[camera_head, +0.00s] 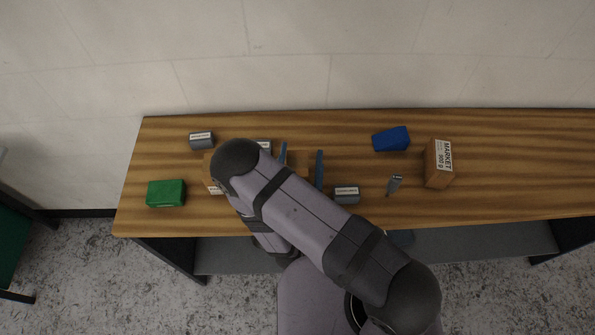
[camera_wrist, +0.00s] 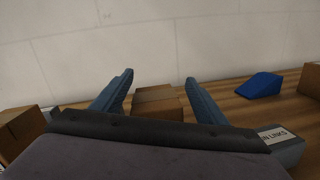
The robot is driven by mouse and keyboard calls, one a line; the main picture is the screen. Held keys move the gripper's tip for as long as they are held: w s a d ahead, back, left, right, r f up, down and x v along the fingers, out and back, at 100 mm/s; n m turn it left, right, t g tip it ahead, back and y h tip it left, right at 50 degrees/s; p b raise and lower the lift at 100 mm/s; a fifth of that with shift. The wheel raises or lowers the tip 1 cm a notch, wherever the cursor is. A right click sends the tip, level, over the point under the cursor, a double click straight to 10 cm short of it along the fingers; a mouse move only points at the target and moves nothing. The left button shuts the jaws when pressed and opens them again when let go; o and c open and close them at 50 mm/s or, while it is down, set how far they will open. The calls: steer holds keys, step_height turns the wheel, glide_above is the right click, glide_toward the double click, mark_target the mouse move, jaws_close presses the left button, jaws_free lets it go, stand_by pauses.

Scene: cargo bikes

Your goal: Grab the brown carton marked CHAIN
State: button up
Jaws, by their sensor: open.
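A brown carton (camera_wrist: 157,100) sits ahead between my fingers in the wrist view. No marking on it is readable there, so I cannot tell if it says CHAIN. In the head view, my arm mostly hides another brown carton (camera_head: 212,187) with a partly covered white label. A brown carton at the left edge of the wrist view (camera_wrist: 15,132) shows no readable word. My gripper (camera_head: 301,156) is open, its blue fingers spread above the table. In the wrist view, the open gripper (camera_wrist: 159,77) has nothing visibly held.
The wooden table (camera_head: 500,150) also holds a brown MARKET carton (camera_head: 438,165), a blue block (camera_head: 391,139), a green box (camera_head: 166,193), and a small grey item (camera_head: 394,184). Labelled grey boxes stand at left (camera_head: 201,141) and right of the gripper (camera_head: 346,194). A wall stands behind.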

mark_target(298, 173)
steer(key=f+n, duration=0.1)
steer(key=s+f+n+y, duration=0.1)
steer(key=s+a+f+n+g+y, duration=0.1)
steer(key=f+n, duration=0.1)
steer(key=shift+s, duration=0.15)
steer(key=shift+w+d, duration=0.1)
steer(key=shift+w, duration=2.45)
steer(key=c, duration=1.3)
